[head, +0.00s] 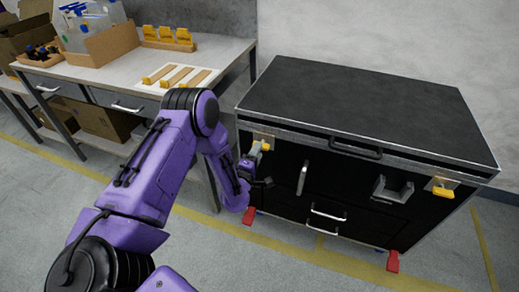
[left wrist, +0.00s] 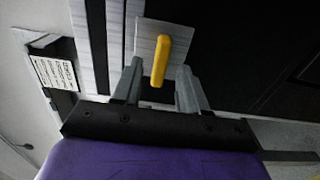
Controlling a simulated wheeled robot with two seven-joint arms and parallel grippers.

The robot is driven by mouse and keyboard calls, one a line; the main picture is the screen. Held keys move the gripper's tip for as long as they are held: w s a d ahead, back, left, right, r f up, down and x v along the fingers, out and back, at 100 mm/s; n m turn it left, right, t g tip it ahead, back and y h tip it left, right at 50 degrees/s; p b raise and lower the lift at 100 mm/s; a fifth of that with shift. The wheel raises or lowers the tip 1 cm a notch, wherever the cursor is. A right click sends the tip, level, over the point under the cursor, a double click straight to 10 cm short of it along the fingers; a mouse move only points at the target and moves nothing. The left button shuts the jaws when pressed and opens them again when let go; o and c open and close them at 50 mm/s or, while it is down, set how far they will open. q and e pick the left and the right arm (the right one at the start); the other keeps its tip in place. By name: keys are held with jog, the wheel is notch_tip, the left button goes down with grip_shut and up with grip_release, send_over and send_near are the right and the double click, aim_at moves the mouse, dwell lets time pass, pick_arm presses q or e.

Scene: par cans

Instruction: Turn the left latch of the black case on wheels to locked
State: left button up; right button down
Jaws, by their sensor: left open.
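The black case on wheels (head: 360,110) stands at the right in the head view. Its left latch (head: 266,147) has a yellow handle on a pale metal plate near the case's upper left front corner. My left gripper (head: 254,156) is at this latch. In the left wrist view, the yellow handle (left wrist: 160,58) lies between the fingertips of the open gripper (left wrist: 158,68), with a gap visible on each side. The handle runs nearly in line with the fingers there, slightly tilted. The gripper hides part of the latch in the head view. My right gripper is not in view.
A second yellow latch (head: 441,188) is at the case's right, with metal handles (head: 328,211) between. Red wheel pedals (head: 393,261) stick out at floor level. A workbench (head: 215,52) with boxes and yellow-ended parts stands left. The floor in front is clear.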

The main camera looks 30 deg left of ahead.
pick_arm(q)
jog(key=shift+x, duration=1.35)
grip_shut()
jog(key=shift+m, duration=0.4)
jog(key=shift+r+m+b, duration=0.2)
jog(key=shift+m+b, duration=0.95)
jog(key=shift+m, duration=7.45)
